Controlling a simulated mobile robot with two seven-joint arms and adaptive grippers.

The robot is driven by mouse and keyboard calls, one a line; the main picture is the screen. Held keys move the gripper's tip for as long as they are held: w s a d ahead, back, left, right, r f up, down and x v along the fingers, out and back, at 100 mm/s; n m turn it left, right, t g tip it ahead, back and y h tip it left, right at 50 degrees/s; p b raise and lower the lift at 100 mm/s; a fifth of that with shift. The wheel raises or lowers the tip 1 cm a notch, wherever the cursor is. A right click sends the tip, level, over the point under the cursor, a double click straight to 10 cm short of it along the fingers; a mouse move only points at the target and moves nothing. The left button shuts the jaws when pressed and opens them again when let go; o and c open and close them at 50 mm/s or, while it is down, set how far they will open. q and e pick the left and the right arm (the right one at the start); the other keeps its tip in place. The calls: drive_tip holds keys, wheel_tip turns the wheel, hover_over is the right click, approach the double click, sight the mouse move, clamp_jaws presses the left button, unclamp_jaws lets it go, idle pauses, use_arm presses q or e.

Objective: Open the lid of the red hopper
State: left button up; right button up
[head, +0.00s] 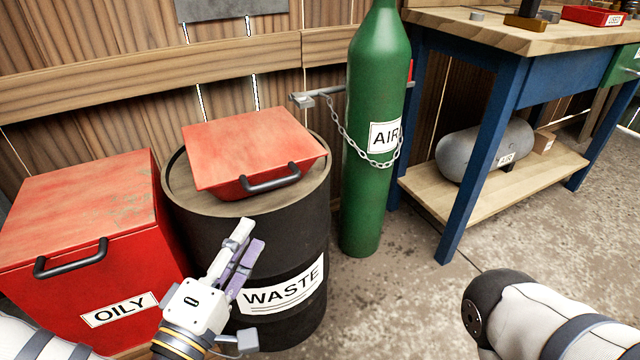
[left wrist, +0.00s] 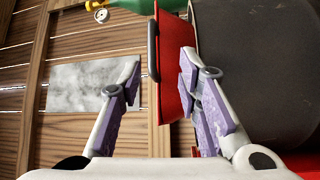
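The red hopper (head: 225,178) sits on top of a dark drum marked WASTE (head: 295,230). Its slanted red lid (head: 250,140) lies shut, with a dark bar handle (head: 270,180) on the front edge. My left gripper (head: 247,235) is in front of the drum, below and slightly left of the handle, its fingers pointing up towards it. In the left wrist view the left gripper (left wrist: 161,62) is open and empty. There the handle (left wrist: 152,50) and red lid (left wrist: 172,60) show between the fingertips, apart from them. My right gripper is out of view.
A red bin marked OILY (head: 130,270), with its own dark handle (head: 70,258), stands left of the drum. A green AIR cylinder (head: 365,205), chained to the wall, stands to the right. A blue-legged workbench (head: 478,130) is farther right. Floor before the cylinder is clear.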

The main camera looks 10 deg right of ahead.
sight(271, 187)
use_arm(q)
drive_tip(key=x, duration=0.4)
drive_tip(key=r+b+x, duration=0.1)
drive_tip(key=x, duration=0.6)
drive_tip(key=shift+w+r, duration=0.25)
drive_tip(key=shift+w, duration=0.1)
clamp_jaws()
